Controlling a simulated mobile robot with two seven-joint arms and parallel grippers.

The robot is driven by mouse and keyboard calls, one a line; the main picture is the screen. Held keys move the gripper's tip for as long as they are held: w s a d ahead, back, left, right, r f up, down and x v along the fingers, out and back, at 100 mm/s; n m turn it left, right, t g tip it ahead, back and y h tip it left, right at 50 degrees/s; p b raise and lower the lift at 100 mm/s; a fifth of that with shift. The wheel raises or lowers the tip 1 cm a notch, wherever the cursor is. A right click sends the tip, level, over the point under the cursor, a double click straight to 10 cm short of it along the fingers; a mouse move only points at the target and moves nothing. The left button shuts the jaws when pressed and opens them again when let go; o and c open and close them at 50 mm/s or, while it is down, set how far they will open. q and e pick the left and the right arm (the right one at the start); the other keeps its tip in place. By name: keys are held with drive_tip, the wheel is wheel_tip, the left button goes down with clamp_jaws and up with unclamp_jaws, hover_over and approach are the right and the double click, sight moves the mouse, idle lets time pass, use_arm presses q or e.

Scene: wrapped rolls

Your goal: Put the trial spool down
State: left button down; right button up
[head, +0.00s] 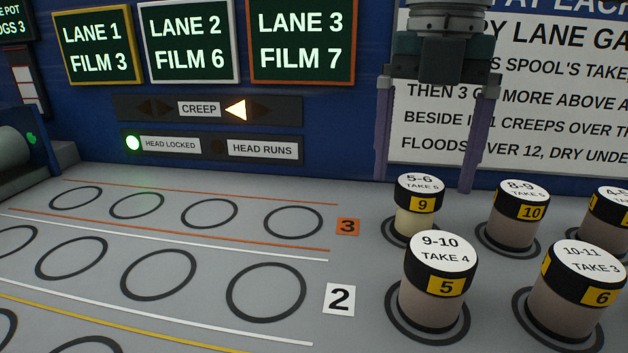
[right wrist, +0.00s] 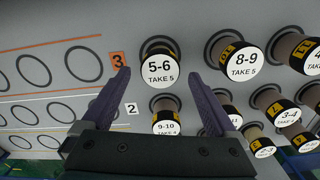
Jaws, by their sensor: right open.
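A spool marked 5-6, TAKE 5, with a yellow 9 tag (head: 418,206), stands upright in a ring at the right of lane 3; its lower body looks paler than its neighbours'. It also shows in the right wrist view (right wrist: 159,69). I cannot tell for certain whether it is the trial spool. My right gripper (head: 424,181) is open and empty, pointing down above this spool, its purple fingers spread to either side of its top. In the wrist view the fingertips (right wrist: 160,75) lie either side of it. My left gripper is not in view.
Spools 9-10 (head: 439,285), 8-9 (head: 520,212) and 10-11 (head: 584,290) stand close by in rings. Lane 3's empty rings (head: 294,222) and lane 2's (head: 266,292) lie left. Behind, the "HEAD LOCKED" lamp (head: 133,143) and left CREEP arrow (head: 236,110) are lit.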

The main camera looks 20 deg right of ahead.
sight(419, 184)
wheel_tip(419, 184, up, 7)
drive_tip(key=shift+f+p, duration=0.1)
drive_tip(key=shift+p, duration=0.2)
